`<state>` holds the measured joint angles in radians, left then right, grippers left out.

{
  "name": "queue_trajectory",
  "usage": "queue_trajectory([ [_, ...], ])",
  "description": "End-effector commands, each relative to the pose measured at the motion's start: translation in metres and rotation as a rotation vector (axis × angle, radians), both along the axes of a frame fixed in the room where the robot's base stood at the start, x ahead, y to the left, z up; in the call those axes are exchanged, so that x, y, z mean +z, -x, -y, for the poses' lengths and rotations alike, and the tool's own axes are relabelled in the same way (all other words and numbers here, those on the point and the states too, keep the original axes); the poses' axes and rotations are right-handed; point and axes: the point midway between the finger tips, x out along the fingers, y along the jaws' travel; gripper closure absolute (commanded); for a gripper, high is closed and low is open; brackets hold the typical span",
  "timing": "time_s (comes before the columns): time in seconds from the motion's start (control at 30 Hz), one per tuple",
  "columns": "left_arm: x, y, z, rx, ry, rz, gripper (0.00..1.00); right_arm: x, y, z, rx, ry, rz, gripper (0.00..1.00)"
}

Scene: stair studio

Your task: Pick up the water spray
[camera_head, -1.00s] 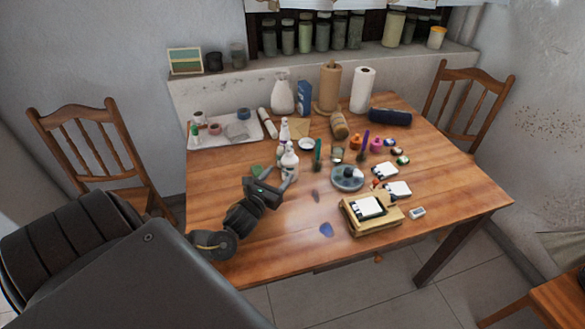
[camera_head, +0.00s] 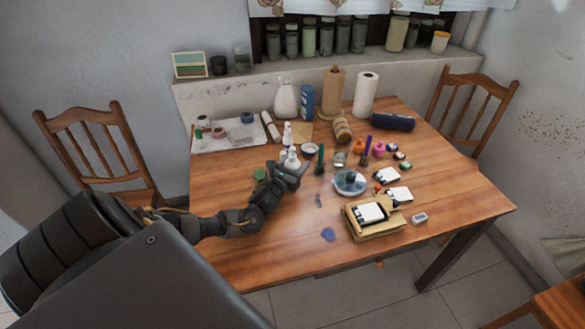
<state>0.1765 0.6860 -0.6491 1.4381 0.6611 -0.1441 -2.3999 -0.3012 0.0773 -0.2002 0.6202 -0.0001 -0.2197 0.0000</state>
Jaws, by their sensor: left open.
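A white spray bottle (camera_head: 291,157) stands on the wooden table, left of the middle. Its lower part is hidden behind my left gripper (camera_head: 291,168). My left gripper is open, with its fingers right at the near side of this bottle; I cannot tell if they touch it or if it sits between them. A second white bottle (camera_head: 287,133) stands just behind it. A larger white bottle (camera_head: 286,100) stands at the back of the table. My right gripper is not in view.
Right of the gripper are a green upright item (camera_head: 320,158) and a round grey-blue dish (camera_head: 350,184). A tan box (camera_head: 374,228) lies at the front right. A white tray (camera_head: 215,142) is at the back left. The front left tabletop is clear.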

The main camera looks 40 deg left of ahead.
Motion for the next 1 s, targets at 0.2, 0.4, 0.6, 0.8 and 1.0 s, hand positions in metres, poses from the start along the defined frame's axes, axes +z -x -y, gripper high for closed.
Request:
queue_trajectory([
  [0.2,-0.001,-0.001,0.0,0.0,0.0,-0.001,0.44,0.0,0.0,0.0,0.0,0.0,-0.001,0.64],
  [0.4,0.0,-0.001,0.0,0.0,0.0,-0.001,0.7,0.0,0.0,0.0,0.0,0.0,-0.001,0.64],
  [0.6,0.0,-0.001,0.0,0.0,0.0,0.001,0.77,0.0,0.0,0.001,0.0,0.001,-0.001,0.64],
  [0.8,0.004,-0.001,-0.001,0.001,0.0,0.001,0.77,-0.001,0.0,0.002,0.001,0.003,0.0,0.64],
  [1.0,0.028,-0.001,-0.001,0.0,-0.001,0.005,0.78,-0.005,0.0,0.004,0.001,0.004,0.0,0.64],
])
